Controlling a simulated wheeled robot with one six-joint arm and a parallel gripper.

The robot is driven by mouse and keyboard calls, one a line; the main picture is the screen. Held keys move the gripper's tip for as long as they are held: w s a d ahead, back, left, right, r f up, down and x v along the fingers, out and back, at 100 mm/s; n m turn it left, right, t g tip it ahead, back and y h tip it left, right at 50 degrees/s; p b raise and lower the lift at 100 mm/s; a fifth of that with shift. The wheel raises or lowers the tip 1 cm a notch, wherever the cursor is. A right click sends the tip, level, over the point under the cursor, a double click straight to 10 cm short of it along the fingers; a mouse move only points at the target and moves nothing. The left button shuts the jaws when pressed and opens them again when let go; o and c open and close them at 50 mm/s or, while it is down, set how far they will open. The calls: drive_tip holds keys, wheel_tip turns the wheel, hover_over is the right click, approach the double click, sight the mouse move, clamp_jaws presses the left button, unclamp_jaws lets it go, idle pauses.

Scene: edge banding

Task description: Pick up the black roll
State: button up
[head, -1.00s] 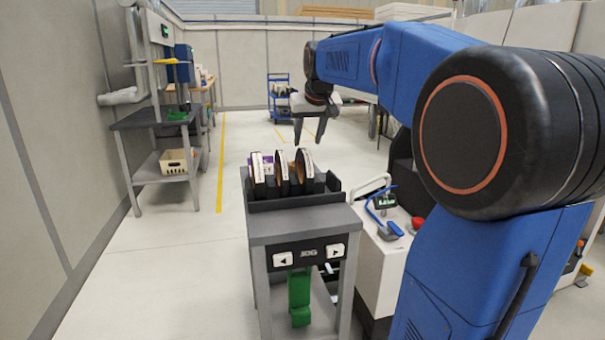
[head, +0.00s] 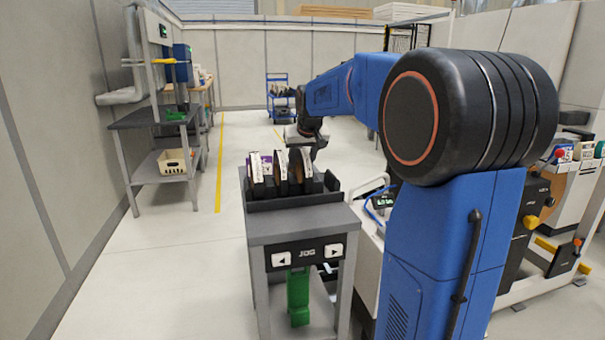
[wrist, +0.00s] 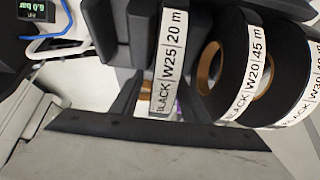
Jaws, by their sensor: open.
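Three black rolls stand upright in a dark rack on a grey stand: a left one (head: 256,176), a middle one (head: 281,174) and a right one (head: 302,172). In the wrist view, white labels read BLACK W25 20 m on the left roll (wrist: 168,62), BLACK W20 45 m on the middle roll (wrist: 245,75), and a partly cut W30 label on the roll at the right edge (wrist: 300,103). My gripper (head: 317,150) is open, low behind the right roll in the head view. Its fingertips are largely hidden there, so contact cannot be told.
The rack's dark lip (wrist: 150,131) rises beside the rolls. The stand (head: 300,225) carries a JOG panel. A white machine with a gauge display (head: 384,201) stands close on the right. A shelf bench (head: 160,120) is at left; the floor between is clear.

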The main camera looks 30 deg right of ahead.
drive_tip(key=shift+w+f, duration=0.15)
drive_tip(key=shift+f, duration=0.05)
clamp_jaws()
wheel_tip(320, 180, up, 10)
drive_tip(key=shift+r, duration=0.1)
idle(0.5)
